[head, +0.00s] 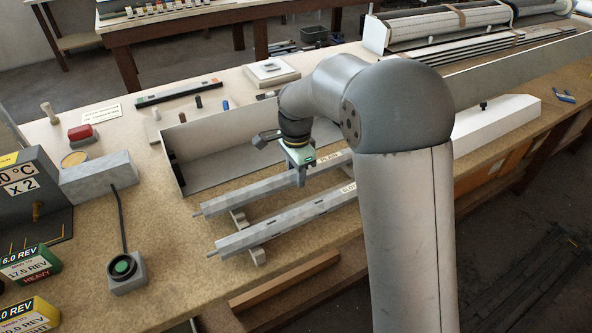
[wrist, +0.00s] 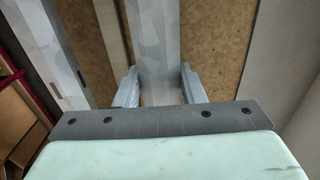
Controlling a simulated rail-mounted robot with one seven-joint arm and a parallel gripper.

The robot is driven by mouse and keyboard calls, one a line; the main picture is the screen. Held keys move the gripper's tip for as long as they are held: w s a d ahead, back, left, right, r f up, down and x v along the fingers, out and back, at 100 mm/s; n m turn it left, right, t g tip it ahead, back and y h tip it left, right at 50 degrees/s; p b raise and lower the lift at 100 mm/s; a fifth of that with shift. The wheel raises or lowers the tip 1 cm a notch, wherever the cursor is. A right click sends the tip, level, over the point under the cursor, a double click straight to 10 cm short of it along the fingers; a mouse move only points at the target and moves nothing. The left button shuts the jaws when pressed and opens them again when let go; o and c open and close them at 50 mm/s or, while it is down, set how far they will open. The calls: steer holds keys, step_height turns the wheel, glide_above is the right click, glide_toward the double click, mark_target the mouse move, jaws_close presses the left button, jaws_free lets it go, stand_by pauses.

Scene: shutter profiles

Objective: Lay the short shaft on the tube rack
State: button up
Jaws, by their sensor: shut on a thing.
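Two pale grey shafts lie nearly parallel over the tube rack (head: 258,256), whose grey support shows under their left ends. The far shaft (head: 240,202) has a label reading PLAIN. The near shaft (head: 270,227) has a label that seems to begin SLO, and its dark slot shows in the wrist view (wrist: 54,90). My gripper (head: 299,180) is shut on the far shaft. In the wrist view its fingers stand either side of that shaft (wrist: 155,50). My arm hides the right ends, so I cannot tell which shaft is shorter, or whether the held one touches the rack.
A long open grey tray (head: 215,183) stands just behind the far shaft. A grey box with a cable to a green button (head: 124,267) is at left. A long white block (head: 497,120) lies to the right of my arm. The bench's front edge runs close to the near shaft.

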steer(key=o, duration=1.3)
step_height(320, 180, up, 18)
steer(key=shift+f, duration=0.25)
steer(key=s+d+f+n, duration=0.4)
steer(key=s+d, duration=0.1)
steer(key=s, duration=0.4)
steer(key=s+d+f+n, duration=0.4)
steer(key=s+f, duration=0.1)
steer(key=s, duration=0.5)
steer(key=s+d+f+n, duration=0.4)
steer(key=s+d, duration=0.1)
steer(key=s, duration=0.4)
steer(key=shift+s+d+f, duration=0.15)
steer(key=shift+d+f, duration=0.1)
steer(key=shift+d, duration=0.1)
